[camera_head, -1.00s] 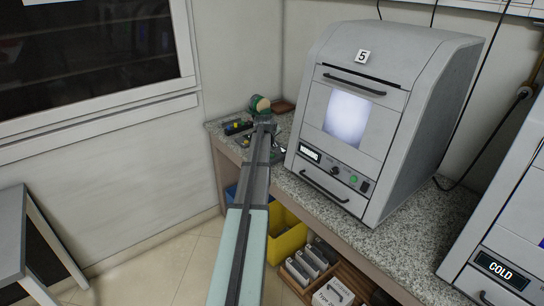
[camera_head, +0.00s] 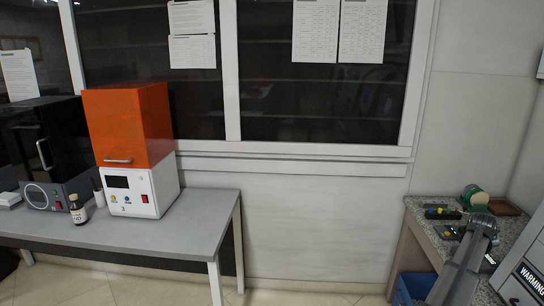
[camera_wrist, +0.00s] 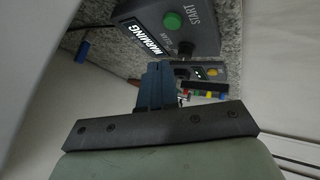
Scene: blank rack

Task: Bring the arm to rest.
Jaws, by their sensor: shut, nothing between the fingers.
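My arm shows at the right edge of the head view, reaching up over the granite counter (camera_head: 424,217). My gripper (camera_head: 484,222) is at its far end, near the small panels on that counter. In the wrist view my gripper (camera_wrist: 158,72) is shut and empty, its dark fingers pointing toward the panels. It appears apart from them, though the gap is hard to judge. The grey machine marked WARMING (camera_head: 522,278) is beside my arm, cut off by the right edge. Its green START button (camera_wrist: 172,21) shows in the wrist view.
A panel with coloured buttons (camera_head: 442,212) and a green round object (camera_head: 474,197) stand on the counter. A blue bin (camera_head: 414,287) is below. At left, a grey table (camera_head: 195,221) holds an orange-topped machine (camera_head: 128,125) and a bottle (camera_head: 77,209). The floor between is clear.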

